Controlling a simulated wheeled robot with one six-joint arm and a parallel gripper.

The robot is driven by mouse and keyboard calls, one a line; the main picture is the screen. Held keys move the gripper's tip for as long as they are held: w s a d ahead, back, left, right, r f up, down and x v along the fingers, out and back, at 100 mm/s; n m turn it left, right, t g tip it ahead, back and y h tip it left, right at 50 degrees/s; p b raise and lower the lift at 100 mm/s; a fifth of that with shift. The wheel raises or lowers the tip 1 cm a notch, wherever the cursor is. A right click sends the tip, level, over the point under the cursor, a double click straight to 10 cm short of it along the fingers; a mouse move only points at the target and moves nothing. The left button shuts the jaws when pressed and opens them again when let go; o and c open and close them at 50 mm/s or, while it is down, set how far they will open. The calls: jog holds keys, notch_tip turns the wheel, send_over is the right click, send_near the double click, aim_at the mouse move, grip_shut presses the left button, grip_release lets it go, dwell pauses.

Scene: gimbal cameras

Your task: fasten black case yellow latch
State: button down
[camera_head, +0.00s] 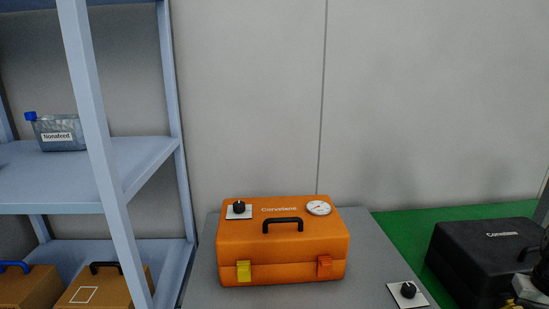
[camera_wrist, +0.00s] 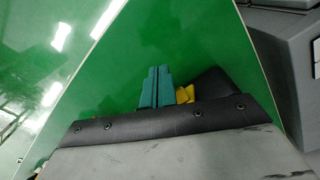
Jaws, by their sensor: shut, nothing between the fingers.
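The black case (camera_head: 480,255) sits on a green surface at the right edge of the head view, its lid looking lowered. A small yellow piece (camera_head: 511,304) shows low on its front, cut by the frame edge; I cannot tell how the latch sits. My gripper's teal fingers (camera_wrist: 155,88) are together and empty in the wrist view. Just right of them is a yellow piece (camera_wrist: 185,94), apparently the latch, beside a dark shape (camera_wrist: 212,84) that may be the case. My gripper body hides most of both. I cannot tell if the fingers touch the yellow piece.
An orange case (camera_head: 290,245) with a yellow and an orange latch stands on a grey surface (camera_head: 365,235). A black knob on a white plate (camera_head: 408,292) lies near its right. A shelf (camera_head: 90,180) with a bottle and boxes stands left.

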jog(key=shift+w+r, duration=0.1)
jog(key=shift+w, duration=0.7)
jog(key=shift+w+a, duration=0.25)
jog(key=shift+w, duration=0.15)
jog(key=shift+s, duration=0.15)
jog(key=shift+s+d+f, duration=0.1)
jog(key=shift+s+f, duration=0.1)
jog(key=shift+s, duration=0.55)
jog(key=shift+s+d, duration=0.1)
jog(key=shift+s, duration=0.2)
notch_tip(320, 180, up, 8)
dwell(0.5)
jog(key=shift+s+r, duration=0.1)
